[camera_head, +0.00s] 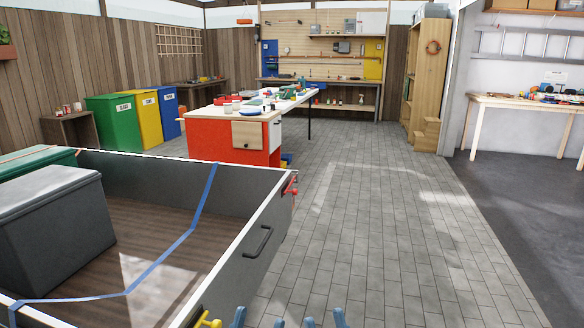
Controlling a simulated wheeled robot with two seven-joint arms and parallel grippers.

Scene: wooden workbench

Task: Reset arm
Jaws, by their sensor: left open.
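The blue fingertips of my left gripper (258,320) show at the bottom edge of the head view, apart from each other with nothing between them. Just to its right, the blue fingertips of my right gripper (324,319) also stand apart, with only floor between them. Both grippers are low in the picture, above the paved floor and to the right of the cargo trailer (262,230). The rest of both grippers and both arms are cut off by the bottom edge.
The trailer holds a grey box (60,222) and a blue strap (185,235). A yellow handle (208,321) is close left of my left gripper. A red-sided workbench (225,141) stands ahead. The paved floor (385,220) is clear ahead and right.

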